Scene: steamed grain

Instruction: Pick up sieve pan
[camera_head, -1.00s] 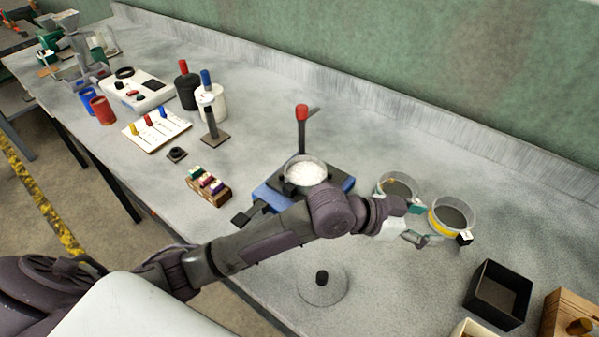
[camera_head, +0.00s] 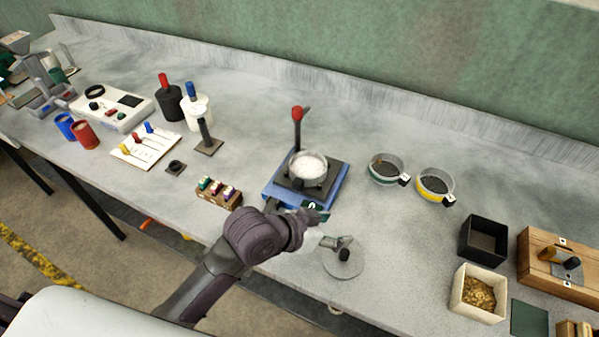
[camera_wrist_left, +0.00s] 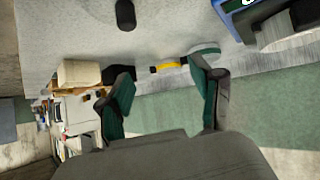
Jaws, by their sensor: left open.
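Two round grey pans with dark mesh-like bottoms sit on the bench right of the blue device: one with a green band (camera_head: 388,170) and one with a yellow band (camera_head: 436,187). I cannot tell which one is the sieve pan. My left gripper (camera_head: 327,226) is open and empty, in front of the blue device and apart from both pans. In the left wrist view its two green-padded fingers (camera_wrist_left: 167,92) are spread wide. My right gripper is not in view.
The blue device (camera_head: 272,192) holds a dish of white grain (camera_head: 308,166). A round disc with a black knob (camera_head: 342,262) lies close by the gripper. A black box (camera_head: 483,240), a grain-filled bin (camera_head: 478,293) and a wooden block (camera_head: 560,266) stand at right. Bench behind the pans is clear.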

